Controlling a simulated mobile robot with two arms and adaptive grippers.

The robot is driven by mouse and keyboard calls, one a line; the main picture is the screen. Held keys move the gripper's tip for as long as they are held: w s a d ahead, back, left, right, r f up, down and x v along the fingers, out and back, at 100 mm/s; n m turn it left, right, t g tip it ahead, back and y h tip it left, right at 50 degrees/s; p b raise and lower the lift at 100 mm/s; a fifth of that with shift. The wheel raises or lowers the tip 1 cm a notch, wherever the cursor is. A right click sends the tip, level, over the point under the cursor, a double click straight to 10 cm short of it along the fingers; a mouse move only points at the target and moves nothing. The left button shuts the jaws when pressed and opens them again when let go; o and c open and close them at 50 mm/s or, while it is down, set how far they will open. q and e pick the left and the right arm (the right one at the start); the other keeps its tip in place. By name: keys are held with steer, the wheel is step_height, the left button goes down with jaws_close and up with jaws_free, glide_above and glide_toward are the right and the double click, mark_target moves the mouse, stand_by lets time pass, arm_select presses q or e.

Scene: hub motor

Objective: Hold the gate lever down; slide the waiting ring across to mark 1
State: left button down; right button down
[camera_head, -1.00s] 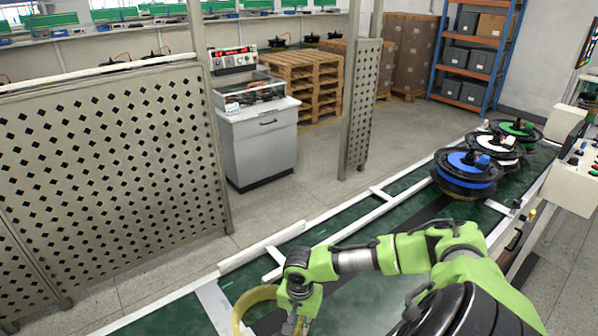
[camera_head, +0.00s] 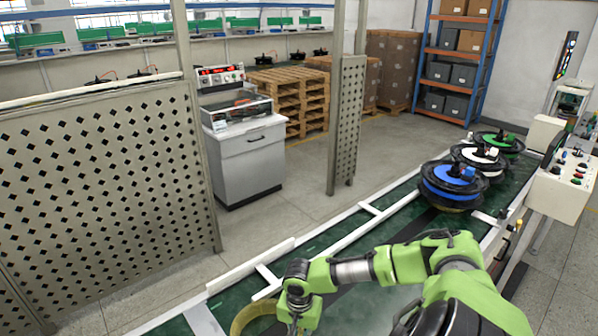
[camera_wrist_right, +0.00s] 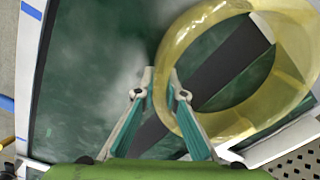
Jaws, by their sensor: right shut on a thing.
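The yellow translucent ring (camera_head: 240,318) lies on the green conveyor at the bottom of the head view, partly cut off by the frame edge. It also shows large in the right wrist view (camera_wrist_right: 205,20). My right gripper (camera_wrist_right: 160,90) has its teal fingers on either side of the ring's left wall and is shut on it. In the head view my right gripper (camera_head: 297,326) is at the ring's right side, its tips cut off. A small yellow-tipped handle (camera_head: 519,226) stands at the conveyor's near side; I cannot tell whether it is the gate lever. My left gripper is out of view.
Hub motors with blue (camera_head: 452,186), white (camera_head: 480,158) and green (camera_head: 498,143) parts stand farther up the conveyor. A white rail (camera_head: 340,240) runs along the belt. A control box (camera_head: 562,190) stands at the right. Blue tape (camera_wrist_right: 32,10) marks an edge in the wrist view.

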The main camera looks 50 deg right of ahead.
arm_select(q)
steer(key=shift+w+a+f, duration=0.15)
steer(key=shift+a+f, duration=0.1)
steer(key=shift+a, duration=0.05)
arm_select(e)
steer(key=shift+s+d, duration=0.1)
steer(key=shift+d, duration=0.55)
steer(key=c, duration=2)
jaws_free()
steer(key=shift+r, duration=0.1)
step_height(320, 180, up, 9)
steer(key=shift+f, duration=0.1)
